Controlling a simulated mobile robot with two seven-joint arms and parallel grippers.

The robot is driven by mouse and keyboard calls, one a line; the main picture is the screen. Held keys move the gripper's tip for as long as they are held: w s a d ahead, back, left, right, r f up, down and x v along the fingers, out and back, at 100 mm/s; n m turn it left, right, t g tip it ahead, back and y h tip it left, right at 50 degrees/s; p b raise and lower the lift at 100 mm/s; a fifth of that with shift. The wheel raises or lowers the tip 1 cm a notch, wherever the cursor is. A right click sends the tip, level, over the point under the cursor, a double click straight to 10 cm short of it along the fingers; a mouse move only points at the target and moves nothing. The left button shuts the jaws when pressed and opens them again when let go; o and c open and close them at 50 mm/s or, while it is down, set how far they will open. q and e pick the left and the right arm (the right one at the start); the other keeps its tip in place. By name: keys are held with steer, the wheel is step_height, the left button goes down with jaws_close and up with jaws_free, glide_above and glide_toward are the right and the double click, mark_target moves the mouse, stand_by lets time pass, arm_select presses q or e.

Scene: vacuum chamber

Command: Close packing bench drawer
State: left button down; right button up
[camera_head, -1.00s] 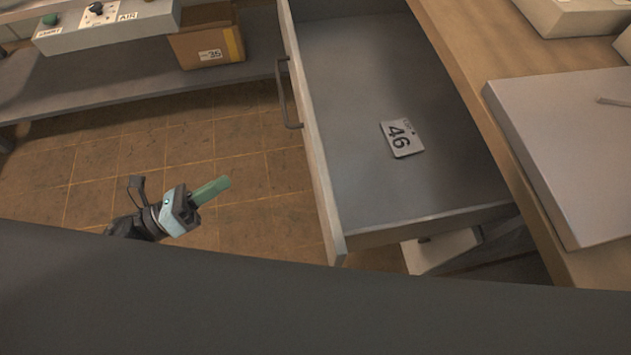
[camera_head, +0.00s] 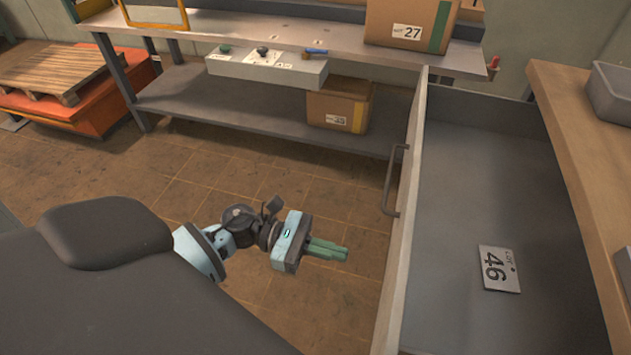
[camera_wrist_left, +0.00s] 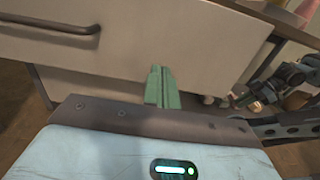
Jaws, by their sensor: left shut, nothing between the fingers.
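The packing bench drawer (camera_head: 480,215) is pulled out from the wooden-topped bench (camera_head: 570,150) at the right of the head view. It holds a tag marked 46 (camera_head: 498,269). The drawer's handle (camera_head: 391,181) is on the left-facing front panel. My left gripper (camera_head: 345,252) is shut and empty, left of the front panel and nearer to me than the handle. Its green fingers (camera_wrist_left: 162,88) point at the pale drawer front (camera_wrist_left: 120,60) in the left wrist view, where the handle (camera_wrist_left: 50,27) is at upper left. Contact with the panel cannot be told.
A metal workbench with a lower shelf (camera_head: 250,111) stands at the back, with a cardboard box (camera_head: 340,105) on that shelf and box 27 (camera_head: 408,22) on top. An orange pallet lift (camera_head: 85,110) is at far left. Tiled floor (camera_head: 270,180) is open left of the drawer.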

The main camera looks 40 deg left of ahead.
mark_target(390, 268)
arm_select(q)
steer(key=p+x, duration=0.1)
steer(key=x, duration=0.6)
steer(key=shift+a, duration=0.1)
steer(key=shift+w+d+f, duration=0.1)
steer(key=shift+d, duration=0.4)
arm_select(e)
steer(key=shift+s+r, duration=0.3)
steer(key=shift+r, duration=0.25)
arm_select(q)
steer(key=shift+d, duration=0.15)
